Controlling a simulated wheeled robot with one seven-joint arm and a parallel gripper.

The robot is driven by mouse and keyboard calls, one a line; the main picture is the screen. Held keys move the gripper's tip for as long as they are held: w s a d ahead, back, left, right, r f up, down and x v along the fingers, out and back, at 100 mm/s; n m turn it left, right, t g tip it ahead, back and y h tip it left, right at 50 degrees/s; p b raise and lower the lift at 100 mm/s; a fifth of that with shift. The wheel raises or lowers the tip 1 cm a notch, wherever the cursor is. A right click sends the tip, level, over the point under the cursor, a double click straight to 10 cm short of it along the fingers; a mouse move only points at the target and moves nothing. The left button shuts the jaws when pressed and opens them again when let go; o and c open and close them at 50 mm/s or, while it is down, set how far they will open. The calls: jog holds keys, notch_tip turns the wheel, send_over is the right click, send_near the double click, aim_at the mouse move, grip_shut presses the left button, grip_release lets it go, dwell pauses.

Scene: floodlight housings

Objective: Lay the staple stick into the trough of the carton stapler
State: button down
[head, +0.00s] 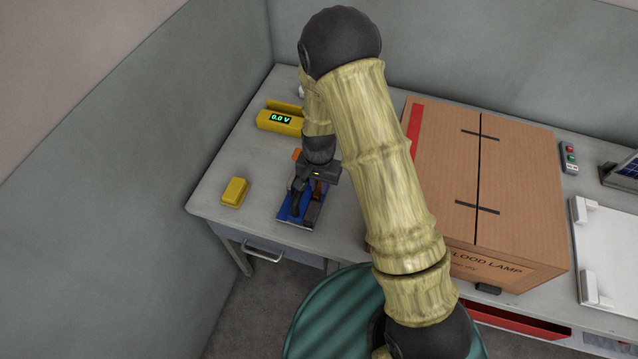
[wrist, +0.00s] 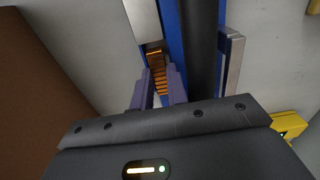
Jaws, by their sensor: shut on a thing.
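The carton stapler (head: 286,214) lies on the table, with a blue base and dark parts along it. In the wrist view its blue side (wrist: 175,40) and a long black bar run just right of my fingers. My gripper (wrist: 161,76) is shut on the coppery, ridged staple stick (wrist: 162,82), which shows between the two fingers. The stick's far end lies over or in a dark channel beside the blue side; I cannot tell whether it rests on the bottom. In the head view my gripper (head: 314,184) is over the stapler, and my arm and gripper hide part of it.
A yellow block (head: 235,192) lies left of the stapler. A yellow meter (head: 279,122) reading 0.0 V stands behind it. A large cardboard carton (head: 500,190) fills the table to the right. The bare table (head: 262,165) shows between block and meter.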

jog(key=c, duration=1.3)
grip_release()
jog(key=shift+r, duration=0.1)
jog(key=shift+r+p, duration=2.85)
jog(key=shift+r, duration=0.55)
